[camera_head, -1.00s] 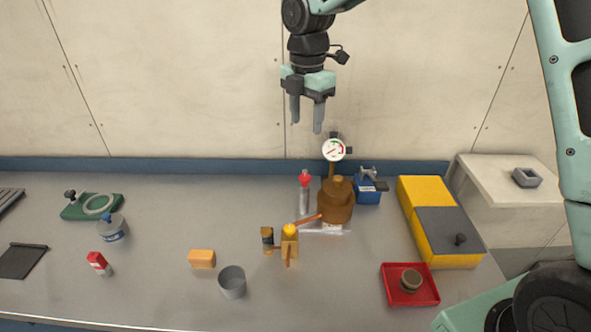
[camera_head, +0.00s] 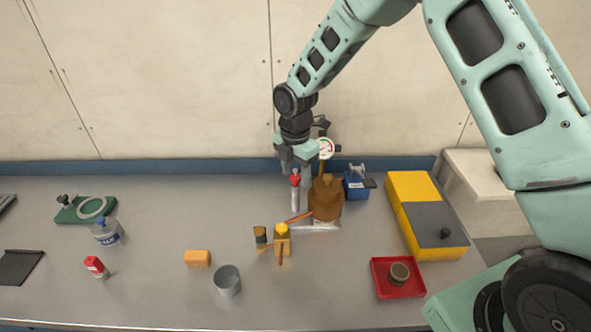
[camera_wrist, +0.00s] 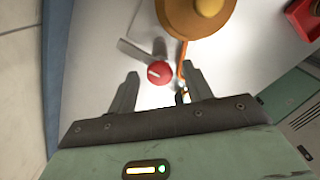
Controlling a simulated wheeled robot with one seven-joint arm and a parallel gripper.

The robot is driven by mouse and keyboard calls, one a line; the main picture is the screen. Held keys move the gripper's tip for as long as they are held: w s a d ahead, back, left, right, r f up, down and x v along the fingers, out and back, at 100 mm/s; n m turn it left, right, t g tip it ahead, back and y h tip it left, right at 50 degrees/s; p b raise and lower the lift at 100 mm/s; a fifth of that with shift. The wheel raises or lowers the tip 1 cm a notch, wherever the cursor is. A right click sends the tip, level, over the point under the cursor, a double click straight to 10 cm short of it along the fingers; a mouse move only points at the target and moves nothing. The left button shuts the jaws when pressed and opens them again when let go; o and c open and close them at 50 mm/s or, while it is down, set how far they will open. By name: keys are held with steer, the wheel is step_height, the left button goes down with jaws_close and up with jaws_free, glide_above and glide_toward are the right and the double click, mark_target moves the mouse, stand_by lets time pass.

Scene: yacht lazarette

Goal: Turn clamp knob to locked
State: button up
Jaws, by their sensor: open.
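A round red knob (camera_head: 295,180) with a white pointer line sits on a pale upright stem beside the brown vessel (camera_head: 326,198). In the wrist view the red knob (camera_wrist: 159,72) appears between my fingertips. My gripper (camera_head: 296,173) is open, pointing down at the knob from above, with one finger to each side in the picture. I cannot tell how far the fingertips are above the knob or whether they touch it. No locked mark is readable. A green clamp-like fixture (camera_head: 86,209) with a small black knob lies at the far left.
A pressure gauge (camera_head: 326,148), a blue device (camera_head: 357,184) and the brown vessel stand close to the right of my gripper. A yellow box (camera_head: 411,187) and red tray (camera_head: 376,279) are further right. An orange block (camera_head: 197,258) and grey cup (camera_head: 228,281) stand nearer the front.

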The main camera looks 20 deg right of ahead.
steer(key=c, duration=1)
steer(key=shift+o, duration=0.2)
steer(key=shift+m, duration=0.3)
steer(key=m+b, duration=0.1)
steer(key=m, duration=0.3)
steer(key=m+b, duration=0.1)
steer(key=m, duration=0.3)
steer(key=shift+m, duration=0.4)
steer(key=m+b, duration=0.1)
steer(key=m, duration=0.3)
steer(key=shift+m, duration=2.2)
steer(key=shift+r, duration=0.1)
